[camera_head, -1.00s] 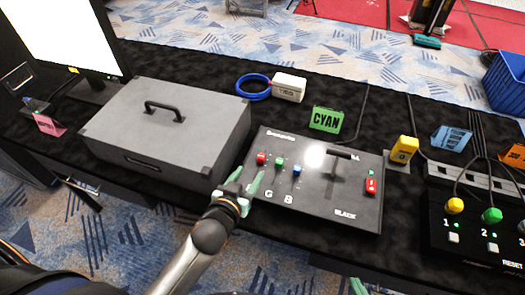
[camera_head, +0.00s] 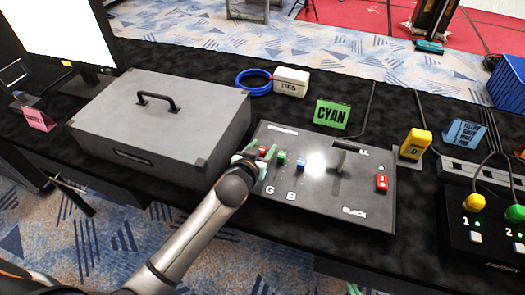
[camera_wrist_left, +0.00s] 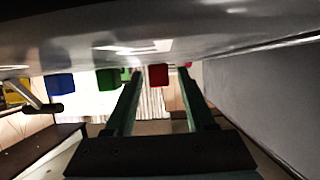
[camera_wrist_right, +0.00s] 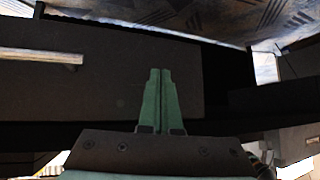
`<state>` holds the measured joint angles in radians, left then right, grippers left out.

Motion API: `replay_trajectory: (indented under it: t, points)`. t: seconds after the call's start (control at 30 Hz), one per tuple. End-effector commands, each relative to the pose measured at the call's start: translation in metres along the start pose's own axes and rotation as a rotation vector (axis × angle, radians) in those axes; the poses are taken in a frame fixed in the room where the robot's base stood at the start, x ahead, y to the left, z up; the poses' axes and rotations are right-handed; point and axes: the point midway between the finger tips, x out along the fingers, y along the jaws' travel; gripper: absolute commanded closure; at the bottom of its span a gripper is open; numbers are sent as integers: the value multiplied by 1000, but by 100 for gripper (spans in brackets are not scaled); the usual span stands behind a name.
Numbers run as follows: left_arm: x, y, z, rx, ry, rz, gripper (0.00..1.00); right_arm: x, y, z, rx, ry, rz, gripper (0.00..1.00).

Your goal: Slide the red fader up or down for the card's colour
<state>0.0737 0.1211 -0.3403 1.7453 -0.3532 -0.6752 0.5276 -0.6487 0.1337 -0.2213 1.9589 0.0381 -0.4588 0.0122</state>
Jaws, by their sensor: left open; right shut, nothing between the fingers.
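The card (camera_head: 332,114) is green with the word CYAN in black, standing behind the grey mixer panel (camera_head: 325,209). The red fader (camera_head: 262,150) is at the panel's left, beside the green fader (camera_head: 282,157) and the blue fader (camera_head: 301,165). My left gripper (camera_head: 256,156) is open at the red fader, partly hiding its slot. In the left wrist view the red fader's cap (camera_wrist_left: 158,75) shows between the two fingers; I cannot tell whether either touches it. My right gripper (camera_wrist_right: 159,98) is shut and empty, facing a dark surface, away from the panel.
A grey case (camera_head: 160,118) stands close left of the panel. A T-shaped lever (camera_head: 342,155) and a red button (camera_head: 381,183) are on the panel's right. A blue tape ring (camera_head: 254,82) and white box (camera_head: 291,82) lie behind. A button box (camera_head: 487,225) is at right.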

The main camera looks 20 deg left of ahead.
Motion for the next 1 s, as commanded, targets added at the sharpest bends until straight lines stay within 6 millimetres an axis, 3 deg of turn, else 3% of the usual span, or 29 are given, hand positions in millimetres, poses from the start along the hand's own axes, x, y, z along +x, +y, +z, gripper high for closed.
replay_trajectory:
  t: [0.23, 0.7, 1.0]
  points:
    - [0, 0, 0, 0, -1, 0, 46, 0, 1, -2, -3, 3, 0, 100]
    - [0, 0, 0, 0, -1, 0, 99, -1, 2, 4, -2, -7, 3, 100]
    - [0, 0, 0, 0, -1, 0, 100, -1, 2, 5, -2, -10, 4, 100]
